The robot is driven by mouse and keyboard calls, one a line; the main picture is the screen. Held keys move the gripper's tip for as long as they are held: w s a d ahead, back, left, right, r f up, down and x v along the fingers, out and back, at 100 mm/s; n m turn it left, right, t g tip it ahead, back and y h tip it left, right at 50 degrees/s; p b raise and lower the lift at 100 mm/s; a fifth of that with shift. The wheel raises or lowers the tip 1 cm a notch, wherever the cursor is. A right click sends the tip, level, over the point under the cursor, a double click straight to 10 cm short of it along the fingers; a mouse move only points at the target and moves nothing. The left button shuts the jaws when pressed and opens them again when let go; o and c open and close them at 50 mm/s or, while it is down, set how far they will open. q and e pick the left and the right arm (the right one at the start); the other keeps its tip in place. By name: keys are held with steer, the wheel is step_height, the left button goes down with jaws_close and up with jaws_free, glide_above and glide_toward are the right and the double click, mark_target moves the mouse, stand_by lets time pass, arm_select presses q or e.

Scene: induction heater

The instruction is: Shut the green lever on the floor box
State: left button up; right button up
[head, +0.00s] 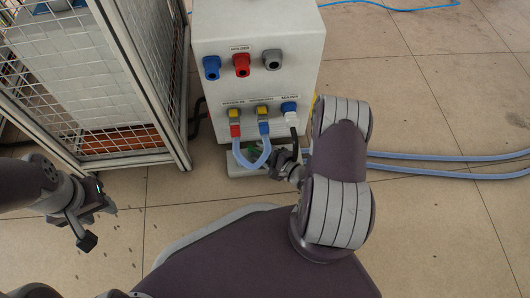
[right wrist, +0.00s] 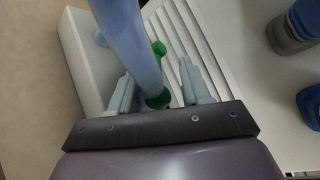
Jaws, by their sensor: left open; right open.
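The green lever (right wrist: 157,75) shows in the right wrist view between the fingers of my right gripper (right wrist: 158,85), partly hidden by a blue hose (right wrist: 130,30). In the head view only a bit of green shows low at the box front, beside the hoses. My right gripper (head: 290,168) is open there, largely hidden by my right arm. Whether its fingers touch the lever cannot be told. My left gripper (head: 98,222) is open and empty, over the floor at the left, far from the box.
A wire mesh cage (head: 95,80) stands close to the left of the box. Blue hoses (head: 430,167) run along the floor to the right. Coloured connectors (head: 241,65) stick out of the box front.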

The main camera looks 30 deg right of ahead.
steer(key=p+v, duration=0.5)
steer(key=v, duration=0.7)
steer(key=shift+s, duration=0.3)
steer(key=shift+o, duration=0.3)
